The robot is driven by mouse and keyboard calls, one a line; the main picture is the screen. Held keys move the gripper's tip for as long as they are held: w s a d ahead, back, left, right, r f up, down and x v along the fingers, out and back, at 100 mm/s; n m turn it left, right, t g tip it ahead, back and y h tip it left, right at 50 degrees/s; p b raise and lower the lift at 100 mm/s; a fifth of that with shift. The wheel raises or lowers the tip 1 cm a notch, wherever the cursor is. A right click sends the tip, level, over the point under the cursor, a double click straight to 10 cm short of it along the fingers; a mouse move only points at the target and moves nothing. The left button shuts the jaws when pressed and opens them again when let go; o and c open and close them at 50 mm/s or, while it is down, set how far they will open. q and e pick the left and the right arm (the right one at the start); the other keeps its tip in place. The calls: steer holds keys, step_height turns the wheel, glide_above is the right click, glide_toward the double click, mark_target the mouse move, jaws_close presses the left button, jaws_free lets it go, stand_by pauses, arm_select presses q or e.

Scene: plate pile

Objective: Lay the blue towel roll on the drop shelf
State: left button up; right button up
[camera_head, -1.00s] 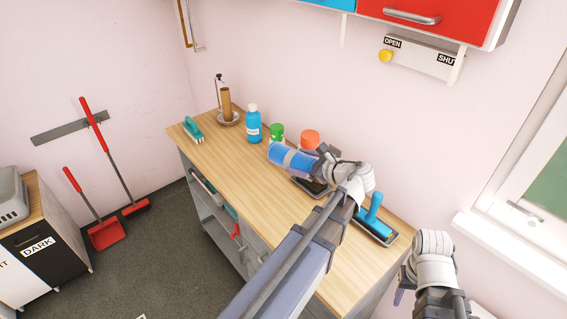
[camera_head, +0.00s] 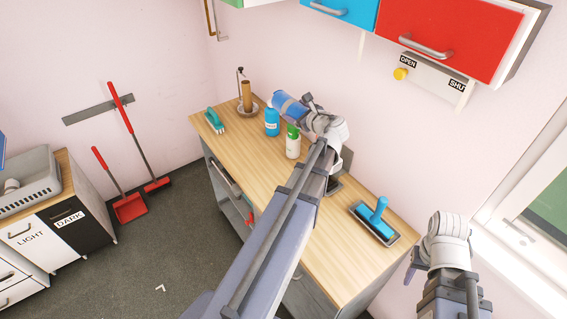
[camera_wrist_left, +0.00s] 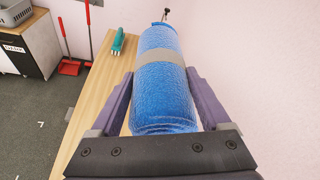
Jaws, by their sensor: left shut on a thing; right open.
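The blue towel roll (camera_head: 288,106) with a grey band is held in the air by my left gripper (camera_head: 305,108), above the back of the wooden counter. In the left wrist view the roll (camera_wrist_left: 162,95) lies lengthwise between the two purple fingers of the left gripper (camera_wrist_left: 160,100), which are shut on it. My right gripper (camera_head: 412,270) is at the lower right, empty, beyond the counter's right end; its fingers show only in part. I cannot tell which surface is the drop shelf.
The wooden counter (camera_head: 235,155) holds a green brush (camera_head: 215,122), an upright holder with a brown roll (camera_head: 246,97), a blue bottle (camera_head: 272,122), a green-capped bottle (camera_head: 293,142) and a blue-handled tool on a tray (camera_head: 377,218). Cabinets (camera_head: 450,35) hang above. The counter's front left is clear.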

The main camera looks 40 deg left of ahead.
arm_select(q)
step_height(320, 180, down, 24)
steer(key=b, duration=2.3)
steer(key=shift+b, duration=0.35)
step_height(320, 180, down, 4)
steer(key=b, duration=0.4)
steer(key=shift+f, duration=0.15)
